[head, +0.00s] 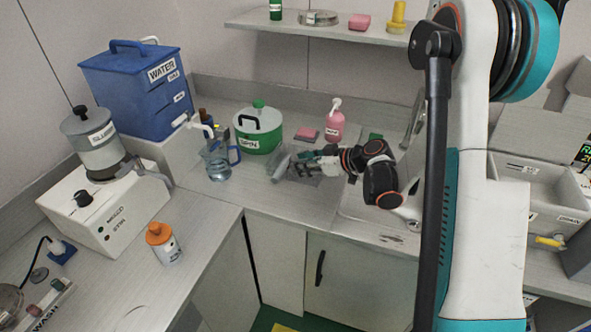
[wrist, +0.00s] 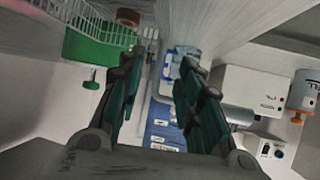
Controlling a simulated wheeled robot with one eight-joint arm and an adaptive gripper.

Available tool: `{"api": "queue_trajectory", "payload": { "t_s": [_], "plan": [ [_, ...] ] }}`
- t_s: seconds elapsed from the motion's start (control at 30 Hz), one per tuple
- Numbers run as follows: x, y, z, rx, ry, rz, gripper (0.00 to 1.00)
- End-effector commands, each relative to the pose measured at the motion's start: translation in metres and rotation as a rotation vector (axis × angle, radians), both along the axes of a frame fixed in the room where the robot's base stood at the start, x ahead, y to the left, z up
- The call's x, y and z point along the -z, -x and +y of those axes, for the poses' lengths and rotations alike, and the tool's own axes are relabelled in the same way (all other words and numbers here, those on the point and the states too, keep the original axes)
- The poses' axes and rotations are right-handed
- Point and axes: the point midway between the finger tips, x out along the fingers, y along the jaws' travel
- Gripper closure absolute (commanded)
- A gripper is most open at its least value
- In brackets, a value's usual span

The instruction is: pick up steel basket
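The steel basket (head: 281,169) is a small grey wire-mesh thing on the counter, partly hidden behind my gripper in the head view. In the wrist view the wire mesh of the basket (wrist: 85,22) shows at the upper left, outside the gap between the fingers. My gripper (head: 302,161) is low over the counter at the basket, its fingers pointing left. In the wrist view my gripper (wrist: 161,62) has its two dark fingers apart with nothing held between them. Whether a finger touches the basket cannot be told.
The glass jug (head: 218,160) stands left of the basket. The green SPIN pot (head: 258,132) is behind it, with a pink block (head: 307,134) and pink bottle (head: 335,122) nearby. The sink (head: 375,215) is at right. A shelf (head: 300,27) hangs above. The front counter edge is clear.

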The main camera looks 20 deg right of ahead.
Motion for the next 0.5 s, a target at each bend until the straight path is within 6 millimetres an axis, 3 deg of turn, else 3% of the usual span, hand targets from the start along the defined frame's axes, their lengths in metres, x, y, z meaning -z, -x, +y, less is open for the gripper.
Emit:
{"api": "queue_trajectory", "payload": {
  "t_s": [0.5],
  "plan": [
    [0.027,-0.034,0.03,0.0,0.0,0.0,0.67]
  ]
}}
